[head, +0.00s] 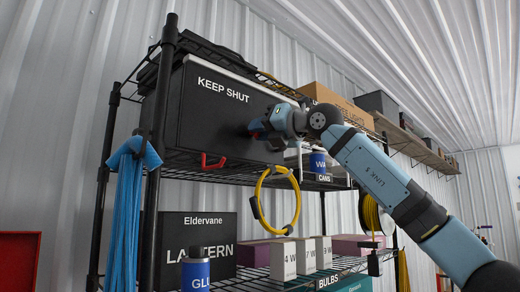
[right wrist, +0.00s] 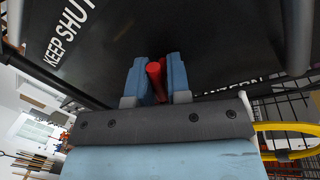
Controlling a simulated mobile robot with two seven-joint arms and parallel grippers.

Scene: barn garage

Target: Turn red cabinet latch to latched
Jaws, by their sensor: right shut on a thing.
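The black cabinet (head: 205,118), marked KEEP SHUT, sits on the upper shelf of the rack, and its front also shows in the right wrist view (right wrist: 110,50). My right gripper (head: 258,130) is at the right part of the cabinet front. In the right wrist view its blue fingers (right wrist: 156,78) are shut on the red latch (right wrist: 155,75), which shows as a red knob between them. In the head view the gripper hides most of the latch. A red bracket-shaped handle (head: 213,162) shows at the cabinet's lower edge. My left gripper is not in view.
A yellow cable loop (head: 296,205) hangs below the gripper, and a blue can (head: 318,162) stands close to it. Lower down are a black lantern box (head: 222,230) and white boxes (head: 306,255). A blue strap bundle (head: 125,215) hangs on the left post.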

